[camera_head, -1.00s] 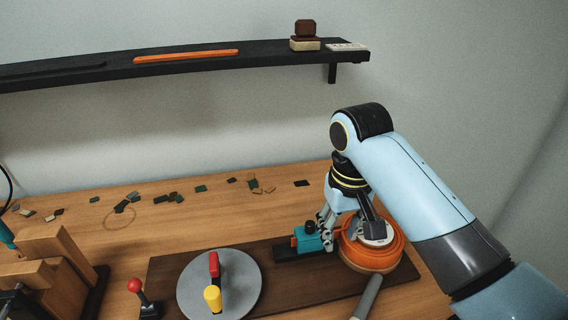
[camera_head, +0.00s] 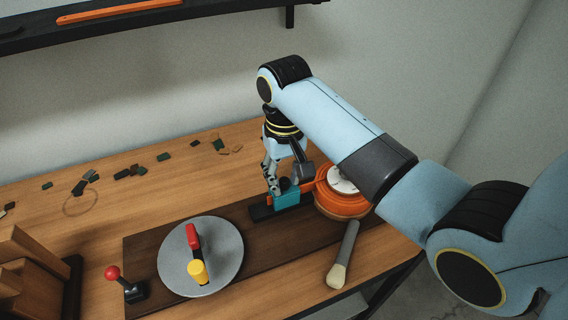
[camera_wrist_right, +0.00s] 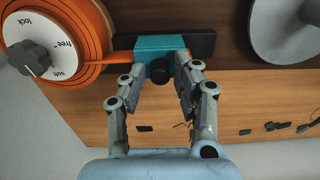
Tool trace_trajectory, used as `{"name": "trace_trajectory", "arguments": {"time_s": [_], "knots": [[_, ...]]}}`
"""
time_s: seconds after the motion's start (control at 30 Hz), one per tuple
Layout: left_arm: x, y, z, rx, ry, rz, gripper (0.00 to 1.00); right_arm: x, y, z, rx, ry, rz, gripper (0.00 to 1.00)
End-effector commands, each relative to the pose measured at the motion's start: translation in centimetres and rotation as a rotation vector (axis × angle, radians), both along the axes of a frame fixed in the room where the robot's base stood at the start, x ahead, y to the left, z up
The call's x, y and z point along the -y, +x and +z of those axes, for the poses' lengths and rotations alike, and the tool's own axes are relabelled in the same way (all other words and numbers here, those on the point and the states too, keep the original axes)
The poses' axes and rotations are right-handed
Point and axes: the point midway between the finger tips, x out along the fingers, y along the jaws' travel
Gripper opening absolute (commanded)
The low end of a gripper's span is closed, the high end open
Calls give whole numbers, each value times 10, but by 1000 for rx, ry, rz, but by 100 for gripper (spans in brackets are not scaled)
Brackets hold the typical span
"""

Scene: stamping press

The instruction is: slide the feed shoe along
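The feed shoe (camera_head: 290,200) is a teal block on a short dark rail (camera_head: 259,213), left of the orange coil. It also shows at the top of the right wrist view (camera_wrist_right: 158,46), with a dark round knob (camera_wrist_right: 160,73) facing the camera. An orange strip (camera_wrist_right: 121,57) runs from the coil to the shoe. My right gripper (camera_head: 272,188) is at the shoe, partly covering it in the head view. In the wrist view its fingers (camera_wrist_right: 161,70) are spread, one on each side of the knob, with gaps showing. The left gripper is out of view.
The orange coil (camera_head: 343,206) has a white dial hub. A grey disc (camera_head: 225,250) with red and yellow handles lies left of the shoe. Small chips lie behind.

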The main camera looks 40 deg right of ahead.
Motion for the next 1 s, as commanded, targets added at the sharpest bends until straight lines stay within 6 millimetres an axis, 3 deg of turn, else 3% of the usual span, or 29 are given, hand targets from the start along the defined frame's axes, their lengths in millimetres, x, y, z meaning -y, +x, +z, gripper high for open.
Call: {"name": "trace_trajectory", "arguments": {"time_s": [0.03, 0.2, 0.5, 1.0], "knots": [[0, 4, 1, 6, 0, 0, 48, 0, 1, 1, 2, 0, 0, 22], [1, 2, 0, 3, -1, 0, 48, 0, 1, 1, 2, 0, 0, 0], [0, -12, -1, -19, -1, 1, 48, -9, 3, 1, 1, 1, 0, 0], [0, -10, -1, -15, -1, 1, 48, -44, 11, 1, 1, 3, 0, 0]]}}
